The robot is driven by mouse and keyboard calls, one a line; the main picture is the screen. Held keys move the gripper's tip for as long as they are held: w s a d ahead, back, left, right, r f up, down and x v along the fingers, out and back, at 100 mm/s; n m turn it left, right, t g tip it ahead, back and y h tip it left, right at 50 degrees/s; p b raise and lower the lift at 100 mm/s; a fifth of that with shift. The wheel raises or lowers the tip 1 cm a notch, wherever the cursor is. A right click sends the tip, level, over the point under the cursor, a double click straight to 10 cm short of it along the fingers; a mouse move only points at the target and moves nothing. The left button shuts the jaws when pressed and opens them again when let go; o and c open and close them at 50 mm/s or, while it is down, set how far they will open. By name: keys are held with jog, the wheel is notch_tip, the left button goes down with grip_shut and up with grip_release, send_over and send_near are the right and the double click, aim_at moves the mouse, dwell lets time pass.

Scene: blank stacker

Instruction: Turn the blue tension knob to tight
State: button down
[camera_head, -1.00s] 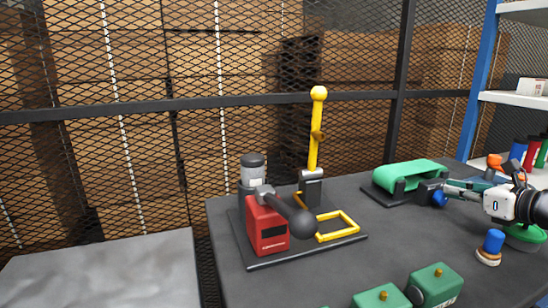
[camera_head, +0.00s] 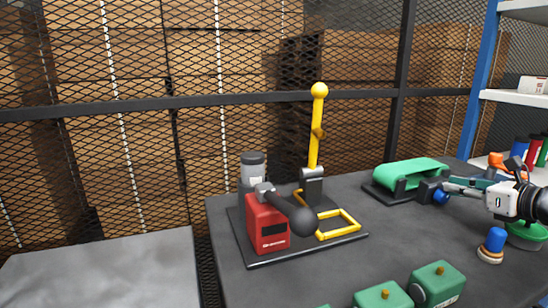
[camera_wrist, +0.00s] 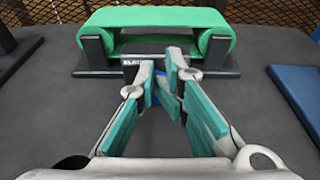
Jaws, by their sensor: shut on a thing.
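The blue tension knob (camera_head: 440,197) sits at the right front end of a small belt unit with a green belt (camera_head: 416,172) on a dark base. In the wrist view the knob (camera_wrist: 172,103) shows only in part between my fingers, with the green belt (camera_wrist: 150,20) behind it. My gripper (camera_head: 449,189) comes in from the right in the head view. In the wrist view my gripper (camera_wrist: 168,85) has its teal-padded fingers shut on the knob. The fingers hide most of the knob, and I cannot read its setting.
A red press (camera_head: 267,225) with a black-balled handle and a yellow lever (camera_head: 316,130) stand left on the dark table. A blue-topped stamp (camera_head: 494,242) and green blocks (camera_head: 436,285) stand in front. A green round dish (camera_head: 527,234) lies under my arm.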

jog(key=shift+w+a+r, duration=0.1)
jog(key=shift+w+a, duration=0.05)
jog(key=shift+a, duration=0.1)
jog(key=shift+r+p, duration=0.3)
jog(key=shift+r, duration=0.1)
jog(key=shift+s+d+f, duration=0.1)
jog(key=shift+s+d, duration=0.3)
jog(key=shift+s, duration=0.6)
jog(key=shift+s+d+r, duration=0.1)
jog(key=shift+s+d, duration=0.35)
jog(key=shift+s, duration=0.5)
jog(key=shift+s+d+f, duration=0.1)
jog(key=shift+s+d, duration=0.3)
jog(key=shift+s, duration=0.6)
